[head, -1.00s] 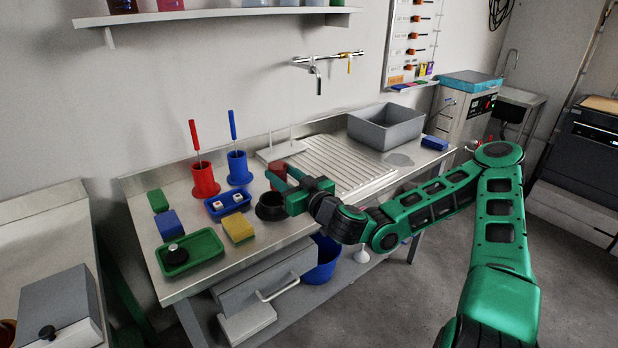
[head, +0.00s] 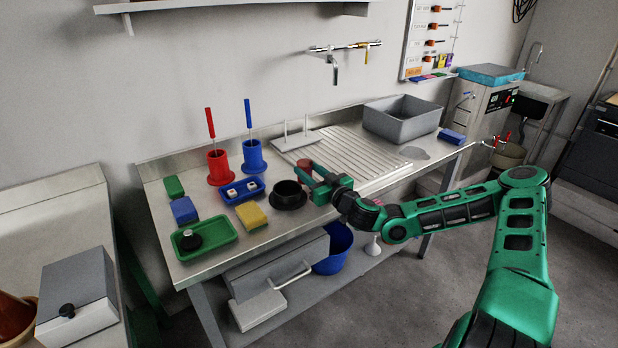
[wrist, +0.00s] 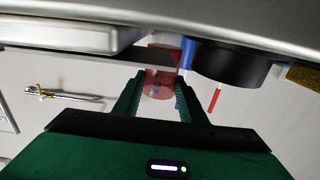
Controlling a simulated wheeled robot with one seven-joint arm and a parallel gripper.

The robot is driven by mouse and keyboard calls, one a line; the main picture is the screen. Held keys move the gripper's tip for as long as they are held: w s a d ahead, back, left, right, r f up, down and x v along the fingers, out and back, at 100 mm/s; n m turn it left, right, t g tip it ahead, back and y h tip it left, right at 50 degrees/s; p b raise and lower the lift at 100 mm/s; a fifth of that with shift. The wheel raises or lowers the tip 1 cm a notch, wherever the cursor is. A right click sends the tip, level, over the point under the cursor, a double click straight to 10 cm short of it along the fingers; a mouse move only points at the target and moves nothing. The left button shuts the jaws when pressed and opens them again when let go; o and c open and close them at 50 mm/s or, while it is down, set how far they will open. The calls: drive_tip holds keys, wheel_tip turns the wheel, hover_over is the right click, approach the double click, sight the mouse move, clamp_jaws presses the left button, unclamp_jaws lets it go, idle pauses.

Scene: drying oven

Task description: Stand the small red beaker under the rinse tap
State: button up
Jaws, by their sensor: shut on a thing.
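My gripper (head: 312,180) is shut on the small red beaker (head: 304,168), just behind and right of a black pot on the bench. In the wrist view the translucent red beaker (wrist: 160,83), with blue marks, sits between the two fingers (wrist: 159,92). That view appears upside down. Whether the beaker touches the bench is hard to tell. The rinse tap (head: 335,72) hangs from a wall pipe, above the ribbed drainboard (head: 350,158), up and to the right of my gripper. It also shows at the left of the wrist view (wrist: 65,95).
The black pot (head: 288,197) stands close beside my gripper. Red (head: 219,168) and blue (head: 253,158) holders with upright handles stand at the left. A white two-post rack (head: 296,141) is behind the gripper; a grey basin (head: 402,122) is at the right. The drainboard is mostly clear.

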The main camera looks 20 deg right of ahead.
drive_tip(key=shift+f, duration=0.95)
drive_tip(key=shift+f, duration=0.1)
drive_tip(key=o, duration=1.2)
